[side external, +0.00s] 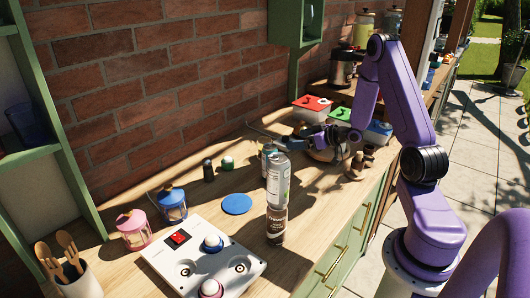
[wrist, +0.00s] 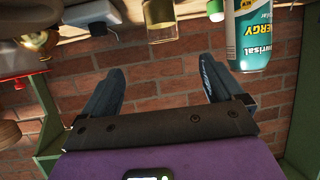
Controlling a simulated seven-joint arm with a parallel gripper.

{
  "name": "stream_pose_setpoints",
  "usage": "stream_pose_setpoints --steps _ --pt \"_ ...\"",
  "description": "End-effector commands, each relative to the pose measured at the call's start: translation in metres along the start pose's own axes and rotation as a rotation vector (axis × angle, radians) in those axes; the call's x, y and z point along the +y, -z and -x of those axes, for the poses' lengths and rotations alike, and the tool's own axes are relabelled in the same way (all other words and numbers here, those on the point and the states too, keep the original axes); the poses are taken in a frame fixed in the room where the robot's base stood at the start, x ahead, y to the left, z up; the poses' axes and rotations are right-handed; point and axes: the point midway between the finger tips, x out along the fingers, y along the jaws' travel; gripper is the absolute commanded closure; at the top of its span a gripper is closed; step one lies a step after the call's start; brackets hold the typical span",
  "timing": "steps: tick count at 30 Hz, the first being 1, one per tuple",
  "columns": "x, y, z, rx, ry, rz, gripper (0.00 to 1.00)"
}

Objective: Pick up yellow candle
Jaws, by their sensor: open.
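An amber-yellow glass jar (wrist: 160,18), which looks like the yellow candle, shows at the top middle of the wrist view, cut by the frame edge. It is beyond the fingertips and roughly in line with the gap between them, not touched. My gripper (wrist: 157,68) is open and empty, its two dark blue fingers spread wide. In the side view my gripper (side external: 292,141) is low over the back part of the counter, pointing left, behind the spray cans. I cannot make out the yellow candle in the side view.
A teal can (wrist: 250,38) stands near the right finger in the wrist view. A tall can (side external: 278,182), blue lantern (side external: 172,205), pink lantern (side external: 133,230), blue disc (side external: 237,204) and white switch box (side external: 203,255) occupy the counter. A red-lidded box (side external: 312,104) is behind.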

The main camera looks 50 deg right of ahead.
Motion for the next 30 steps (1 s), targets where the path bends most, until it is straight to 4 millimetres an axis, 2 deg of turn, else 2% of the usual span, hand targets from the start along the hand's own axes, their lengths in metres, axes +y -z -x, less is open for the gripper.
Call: stream_pose_setpoints --steps 5,15,21,30 --pt "0.000 -0.003 -0.016 0.001 0.002 0.002 0.06" --pt "-0.001 -0.002 -0.080 0.001 0.002 0.002 0.06" --pt "-0.001 -0.002 -0.110 0.000 0.002 0.002 0.06" --pt "-0.002 -0.001 -0.128 0.000 0.001 0.002 0.06"
